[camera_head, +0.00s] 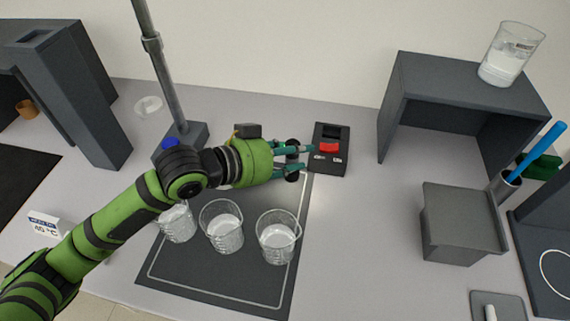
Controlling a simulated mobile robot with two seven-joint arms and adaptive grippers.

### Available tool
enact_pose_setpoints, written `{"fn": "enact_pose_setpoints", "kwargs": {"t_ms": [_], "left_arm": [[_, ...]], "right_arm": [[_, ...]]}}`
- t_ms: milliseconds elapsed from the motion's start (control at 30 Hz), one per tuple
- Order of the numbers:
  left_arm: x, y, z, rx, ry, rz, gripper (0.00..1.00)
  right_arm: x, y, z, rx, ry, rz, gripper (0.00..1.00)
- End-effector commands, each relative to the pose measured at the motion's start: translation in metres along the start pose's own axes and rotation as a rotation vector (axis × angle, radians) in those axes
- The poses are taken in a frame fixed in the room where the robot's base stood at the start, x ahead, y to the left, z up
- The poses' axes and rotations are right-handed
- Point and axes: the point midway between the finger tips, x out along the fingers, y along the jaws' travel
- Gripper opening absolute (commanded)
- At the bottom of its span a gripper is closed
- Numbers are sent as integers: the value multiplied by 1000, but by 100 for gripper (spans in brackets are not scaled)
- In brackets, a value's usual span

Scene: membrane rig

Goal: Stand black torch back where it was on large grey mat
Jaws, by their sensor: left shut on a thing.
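My left gripper (298,160) reaches in from the left and is shut on the black torch (292,177). The torch is upright between the fingertips, which hide its middle. It is over the far right part of the large grey mat (205,286), beside the black box with the red switch. I cannot tell whether its foot touches the mat. The mat has a pale outline, and my arm covers part of it. My right gripper is not in view.
Three glass beakers (222,233) stand on the mat, close below my forearm. The red-switch box (330,160) is just right of the gripper. A rod stand (166,70) rises behind my arm. A dark shelf (465,88) bears another beaker (505,62).

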Motion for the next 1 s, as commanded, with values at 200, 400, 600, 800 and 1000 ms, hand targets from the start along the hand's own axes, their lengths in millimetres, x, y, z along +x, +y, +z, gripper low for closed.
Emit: {"fn": "enact_pose_setpoints", "kwargs": {"t_ms": [200,400,600,800,1000], "left_arm": [[3,-21,13,1,2,1,1],[13,-20,37,-3,-1,2,1],[18,-20,50,1,3,1,1],[19,-20,50,2,3,2,1],[20,-20,53,1,1,2,61]], "right_arm": [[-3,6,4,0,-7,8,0],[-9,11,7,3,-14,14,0],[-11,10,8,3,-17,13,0],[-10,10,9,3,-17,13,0],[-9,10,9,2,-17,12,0]]}}
